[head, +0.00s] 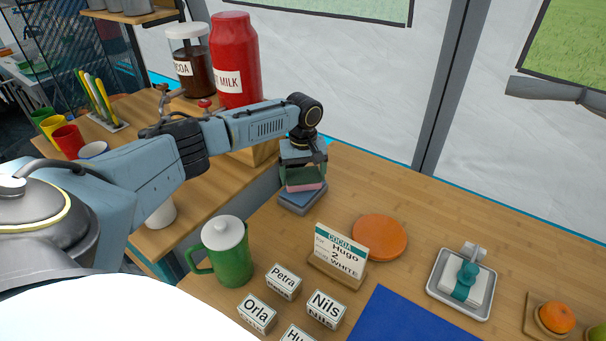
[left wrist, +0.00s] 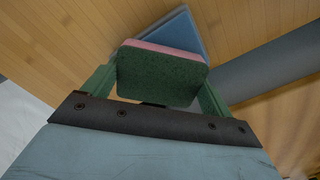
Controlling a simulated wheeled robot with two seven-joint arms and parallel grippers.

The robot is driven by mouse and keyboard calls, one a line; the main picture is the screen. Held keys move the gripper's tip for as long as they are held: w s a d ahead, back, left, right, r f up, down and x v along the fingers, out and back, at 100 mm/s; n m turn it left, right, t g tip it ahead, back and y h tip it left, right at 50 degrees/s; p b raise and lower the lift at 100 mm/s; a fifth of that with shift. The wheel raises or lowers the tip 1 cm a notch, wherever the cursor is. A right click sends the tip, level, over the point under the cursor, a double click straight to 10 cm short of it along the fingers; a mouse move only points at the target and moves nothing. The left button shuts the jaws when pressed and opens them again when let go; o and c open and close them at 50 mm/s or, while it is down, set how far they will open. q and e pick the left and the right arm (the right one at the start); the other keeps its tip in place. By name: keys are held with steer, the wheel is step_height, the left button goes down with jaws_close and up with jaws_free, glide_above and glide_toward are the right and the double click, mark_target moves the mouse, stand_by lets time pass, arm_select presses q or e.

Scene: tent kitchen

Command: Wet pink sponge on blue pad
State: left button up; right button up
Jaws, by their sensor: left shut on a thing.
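The pink sponge (head: 304,185) has a dark green scouring face, which fills the middle of the left wrist view (left wrist: 160,80). My left gripper (head: 303,170) points down and is shut on the sponge, with a green finger on each side. The blue pad (head: 300,203) lies on the table directly beneath the sponge. A corner of the pad shows behind the sponge in the left wrist view (left wrist: 187,32). I cannot tell whether the sponge touches the pad or hangs just above it. My right gripper is out of view.
A green lidded jug (head: 230,260), a cocoa order card (head: 340,250) and an orange disc (head: 380,238) stand nearby. Name blocks (head: 284,281) and a large blue mat (head: 410,322) lie toward the front. A red milk jar (head: 235,65) stands behind my left arm.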

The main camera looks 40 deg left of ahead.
arm_select(q)
steer(key=shift+f, duration=0.8)
stand_by(1.1)
